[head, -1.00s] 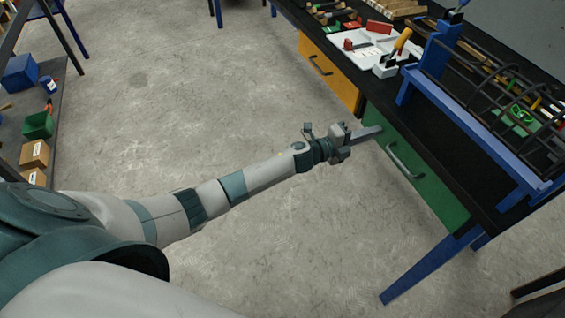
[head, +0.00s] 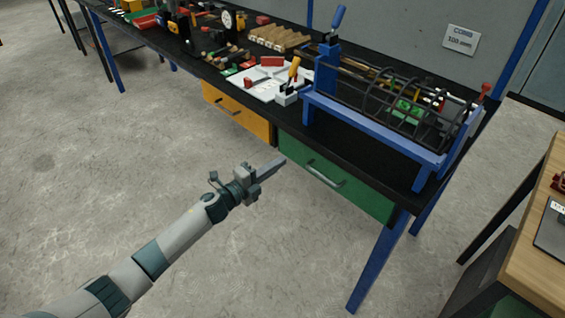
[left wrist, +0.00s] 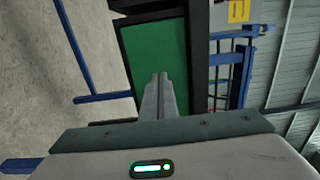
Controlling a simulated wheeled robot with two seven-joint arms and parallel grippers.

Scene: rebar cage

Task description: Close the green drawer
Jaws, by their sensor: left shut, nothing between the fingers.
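The green drawer (head: 352,192) sits under the black bench top at its right part, with a grey bar handle (head: 325,174) across its front. The drawer front looks about flush with the bench edge, and I see no clear gap. In the left wrist view the shut fingers (left wrist: 158,95) point at the green drawer front (left wrist: 153,55); the handle does not show there. My right gripper is not in view.
An orange drawer (head: 235,112) is left of the green one. A blue rebar jig (head: 375,130) stands on the bench above. A blue bench leg (head: 378,262) stands right of the drawer. A wooden table (head: 545,235) is at the far right. The floor in front is clear.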

